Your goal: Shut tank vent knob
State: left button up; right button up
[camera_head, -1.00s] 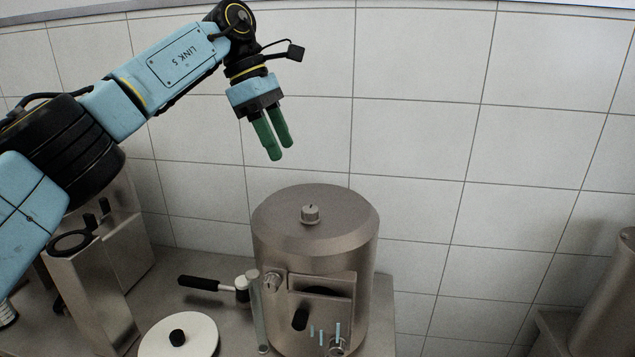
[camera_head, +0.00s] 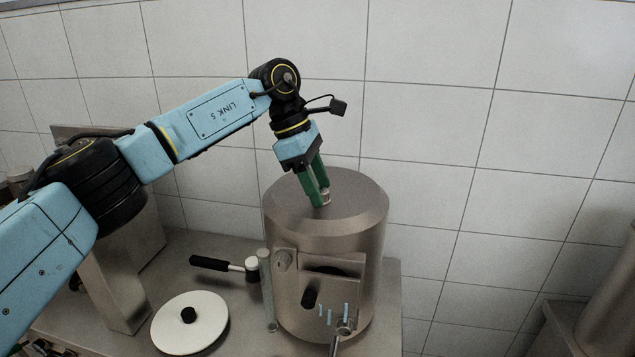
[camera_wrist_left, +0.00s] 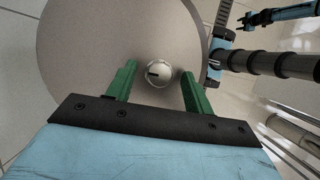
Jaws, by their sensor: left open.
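The vent knob (camera_head: 326,197) is a small metal knob on the flat top of the brushed metal tank (camera_head: 340,235). In the left wrist view the knob (camera_wrist_left: 158,73) shows whole, with a dark pointer mark toward the left. My left gripper (camera_head: 321,203) points down at the tank top, its green fingers partly hiding the knob in the head view. In the left wrist view the open fingers (camera_wrist_left: 158,80) stand on either side of the knob, with a gap on both sides. A blue and dark arm end, apparently my right gripper (camera_wrist_left: 246,20), shows small at the upper right.
A black-handled lever (camera_head: 212,263) and a white disc (camera_head: 190,325) are left of the tank. A tiled wall stands behind.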

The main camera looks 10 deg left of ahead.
pick_arm(q)
jog(key=c, duration=1)
jog(key=n+t+b, duration=0.1)
jog(key=n+b, duration=0.1)
jog(key=n, duration=0.1)
jog(key=shift+s+f+n+t, duration=0.1)
jog(key=shift+n+t, duration=0.2)
jog(key=shift+n, duration=0.1)
jog(key=n+t+b, duration=0.1)
jog(key=n, duration=0.1)
jog(key=n+y+b, duration=0.1)
jog(key=n+b, duration=0.1)
jog(key=n, duration=0.1)
jog(key=shift+s+d+t, duration=0.1)
jog(key=shift+d+t, duration=0.05)
jog(key=shift+t, duration=0.25)
jog(key=n+y+b, duration=0.1)
jog(key=n, duration=0.1)
jog(key=n+t+b, duration=0.1)
jog(key=n, duration=0.2)
jog(key=shift+s+d+y+b, duration=0.1)
jog(key=shift+y+b, duration=0.2)
jog(key=shift+y, duration=0.1)
jog(key=shift+d+n+y+b, duration=0.1)
jog(key=shift+n+y+b, duration=0.75)
jog(key=shift+n, duration=1.25)
